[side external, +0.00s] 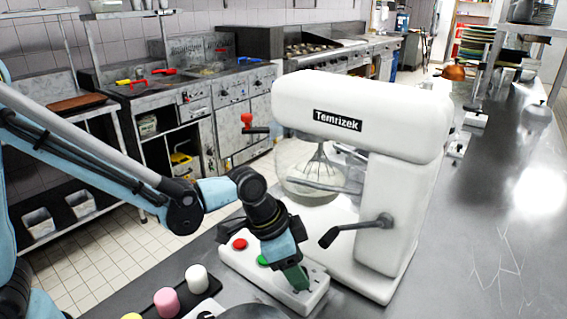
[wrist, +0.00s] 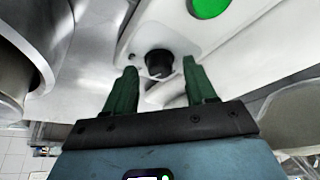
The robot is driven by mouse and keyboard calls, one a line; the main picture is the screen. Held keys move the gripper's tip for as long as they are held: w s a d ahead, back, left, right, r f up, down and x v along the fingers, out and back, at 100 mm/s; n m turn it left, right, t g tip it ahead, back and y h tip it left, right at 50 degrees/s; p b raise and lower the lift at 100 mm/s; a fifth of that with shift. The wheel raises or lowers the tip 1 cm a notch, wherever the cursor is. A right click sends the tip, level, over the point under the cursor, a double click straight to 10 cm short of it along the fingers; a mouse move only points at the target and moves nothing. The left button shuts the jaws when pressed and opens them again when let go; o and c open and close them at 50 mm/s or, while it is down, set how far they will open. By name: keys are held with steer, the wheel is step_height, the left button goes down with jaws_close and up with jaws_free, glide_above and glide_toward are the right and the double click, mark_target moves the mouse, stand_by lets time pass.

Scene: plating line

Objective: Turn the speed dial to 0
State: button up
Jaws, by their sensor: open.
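The speed dial (wrist: 158,60) is a small black knob on the white control box (wrist: 125,48), seen in the wrist view. My gripper (wrist: 160,68) is open, with one green finger on each side of the dial and gaps between. I cannot tell whether the fingertips reach down around it, and the dial's setting is not readable. In the side view my gripper (side external: 297,277) points down at the near right end of the control box (side external: 236,262); it hides the dial there. The box also carries a red button (side external: 240,243) and a green button (side external: 262,260).
A white stand mixer (side external: 365,115) with a bowl and whisk stands right behind the box. Its black-handled lever (side external: 345,233) sticks out close to my gripper. White, pink and yellow cylinders (side external: 166,301) stand at the front left.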

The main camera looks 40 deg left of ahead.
jaws_close()
stand_by(0.4)
steer(key=shift+n, duration=0.4)
steer(key=n, duration=0.1)
steer(key=n+t+y, duration=0.1)
steer(key=n, duration=0.1)
steer(key=shift+s+d+n, duration=0.1)
steer(key=shift+d+n, duration=0.1)
steer(key=shift+n, duration=0.1)
steer(key=n+y, duration=0.1)
steer(key=n, duration=0.1)
steer(key=n+y, duration=0.1)
steer(key=n, duration=0.1)
steer(key=shift+d+n, duration=0.2)
steer(key=shift+n, duration=0.1)
steer(key=n+y, duration=0.2)
steer(key=n, duration=0.2)
steer(key=shift+d+n, duration=0.15)
steer(key=shift+n, duration=0.15)
steer(key=shift+d+n+g+y, duration=0.1)
steer(key=shift+n+g+y, duration=0.2)
steer(key=shift+n, duration=0.8)
steer(key=shift+n+g+y, duration=0.2)
steer(key=shift+n+y, duration=0.2)
steer(key=shift+n, duration=0.7)
